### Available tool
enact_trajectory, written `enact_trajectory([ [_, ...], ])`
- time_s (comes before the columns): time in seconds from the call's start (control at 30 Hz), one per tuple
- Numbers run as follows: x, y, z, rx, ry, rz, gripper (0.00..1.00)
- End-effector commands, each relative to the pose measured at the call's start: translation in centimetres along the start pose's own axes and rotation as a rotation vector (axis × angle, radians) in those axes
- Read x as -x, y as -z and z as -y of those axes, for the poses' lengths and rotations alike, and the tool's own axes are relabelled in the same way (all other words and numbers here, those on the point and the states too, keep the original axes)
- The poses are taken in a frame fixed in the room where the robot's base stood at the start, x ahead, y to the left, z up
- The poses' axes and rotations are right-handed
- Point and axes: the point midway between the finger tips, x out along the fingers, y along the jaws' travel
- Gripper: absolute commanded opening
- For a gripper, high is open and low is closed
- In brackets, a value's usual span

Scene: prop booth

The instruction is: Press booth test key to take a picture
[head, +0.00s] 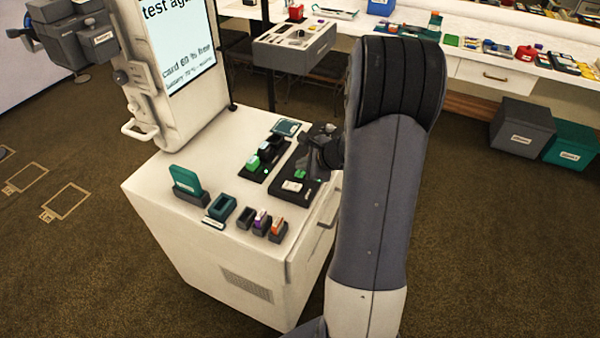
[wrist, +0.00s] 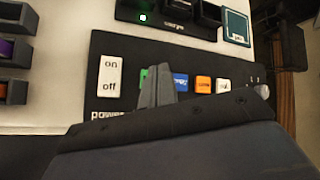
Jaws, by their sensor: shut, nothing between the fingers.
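The dark key panel (wrist: 130,48) lies on the white booth cabinet, and it also shows in the head view (head: 285,192). In the wrist view it bears a white on/off power switch (wrist: 109,75), a green key (wrist: 144,76), a blue key (wrist: 181,82), an orange key (wrist: 203,84) and a white key (wrist: 223,86). Which key is the test key is not readable. The booth screen (head: 182,40) shows text including "test aga".
A grey tray (head: 293,48) stands behind.

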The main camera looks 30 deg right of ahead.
Motion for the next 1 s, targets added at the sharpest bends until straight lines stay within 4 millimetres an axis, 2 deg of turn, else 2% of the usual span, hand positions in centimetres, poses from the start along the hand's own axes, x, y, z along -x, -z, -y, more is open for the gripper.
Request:
enact_trajectory([
  [0.73,-0.02,0.02,-0.01,0.0,0.0,0.0,0.0],
  [1.0,-0.59,0.43,-0.42,0.0,0.0,0.0,0.0],
])
